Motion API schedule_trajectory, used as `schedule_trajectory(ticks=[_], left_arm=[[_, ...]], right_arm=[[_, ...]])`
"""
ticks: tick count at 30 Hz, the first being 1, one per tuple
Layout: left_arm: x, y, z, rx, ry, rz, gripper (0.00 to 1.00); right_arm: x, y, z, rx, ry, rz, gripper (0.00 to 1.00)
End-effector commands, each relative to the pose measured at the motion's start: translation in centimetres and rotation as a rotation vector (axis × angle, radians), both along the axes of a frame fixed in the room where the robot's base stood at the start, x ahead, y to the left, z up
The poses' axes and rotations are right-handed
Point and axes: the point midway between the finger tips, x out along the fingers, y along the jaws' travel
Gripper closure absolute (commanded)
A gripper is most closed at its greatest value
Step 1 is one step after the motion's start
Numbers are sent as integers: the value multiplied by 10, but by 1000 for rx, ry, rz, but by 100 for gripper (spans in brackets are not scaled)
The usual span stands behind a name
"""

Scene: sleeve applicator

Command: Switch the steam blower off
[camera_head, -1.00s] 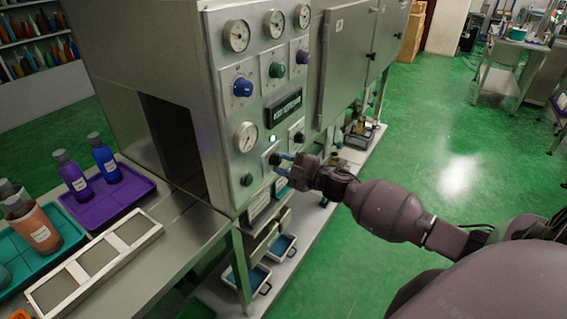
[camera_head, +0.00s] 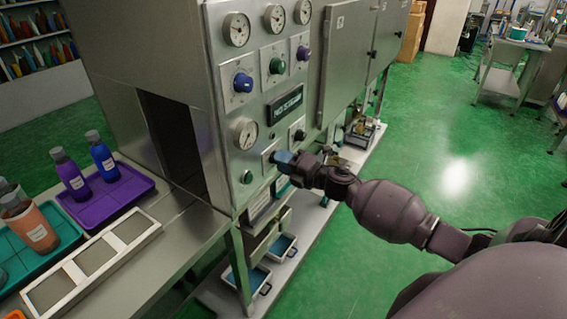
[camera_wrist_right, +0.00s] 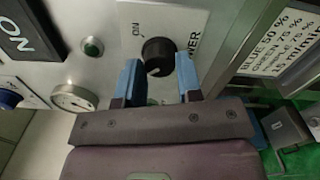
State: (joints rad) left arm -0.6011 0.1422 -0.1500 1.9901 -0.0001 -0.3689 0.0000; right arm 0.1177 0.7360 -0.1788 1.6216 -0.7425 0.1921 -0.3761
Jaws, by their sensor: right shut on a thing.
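The steam blower's switch is a black round knob (camera_wrist_right: 158,55) on a pale plate of the metal machine's front panel. In the right wrist view the plate reads "ON" and a partly hidden word ending in "OWER". A pale pointer mark on the knob faces down in that view, away from "ON". My right gripper (camera_head: 283,160) is at this knob, shut on it, with one blue finger on each side (camera_wrist_right: 158,80). In the head view the fingers hide the knob. A small lamp (camera_wrist_right: 93,47) beside it looks dull green. My left gripper is not in view.
Close by on the panel are a gauge (camera_head: 245,133), another black knob (camera_head: 298,134), a blue knob (camera_head: 243,83) and a lit display (camera_head: 286,104). A purple tray (camera_head: 140,188) with bottles stands on the left table. Green floor lies open at right.

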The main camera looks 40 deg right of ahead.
Motion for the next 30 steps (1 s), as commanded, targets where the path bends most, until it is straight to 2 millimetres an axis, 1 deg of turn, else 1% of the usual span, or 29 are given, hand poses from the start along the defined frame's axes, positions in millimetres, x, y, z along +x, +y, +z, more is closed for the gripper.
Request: schedule_trajectory(ticks=[7, 21, 22, 26, 30], left_arm=[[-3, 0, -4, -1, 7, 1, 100], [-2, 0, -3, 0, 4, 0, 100], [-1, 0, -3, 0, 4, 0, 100], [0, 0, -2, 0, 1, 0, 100], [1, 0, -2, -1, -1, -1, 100]], right_arm=[[0, 0, -1, -57, -22, -1, 91], [0, 0, -1, -67, -26, 0, 91], [0, 0, -1, -67, -26, 0, 62], [0, 0, -1, -66, -25, -1, 42], [0, 0, -1, -66, -26, 0, 41]])
